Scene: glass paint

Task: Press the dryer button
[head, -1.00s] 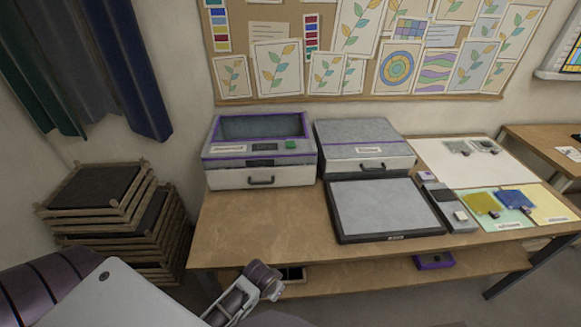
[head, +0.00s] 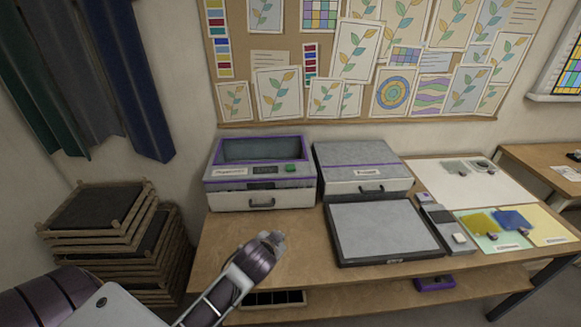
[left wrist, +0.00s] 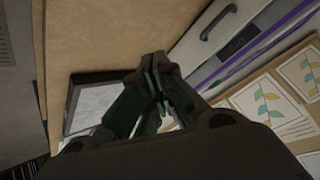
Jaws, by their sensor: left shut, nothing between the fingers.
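The dryer (head: 262,174) is a grey and white box with purple trim and a dark window, at the back left of the table. Its green button (head: 291,168) is on the right of its front panel, beside a small dark display (head: 265,170). My left gripper (head: 274,240) is over the front part of the table, apart from the dryer and in front of it. It is shut and empty; its closed fingers also show in the left wrist view (left wrist: 157,70). My right gripper is not in view.
A grey-lidded box (head: 363,173) stands right of the dryer. A black-framed flat panel (head: 385,233) lies in front of it. Colour sheets (head: 548,228) lie further right. Stacked wooden frames (head: 100,230) stand left of the table. The wood before the dryer is clear.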

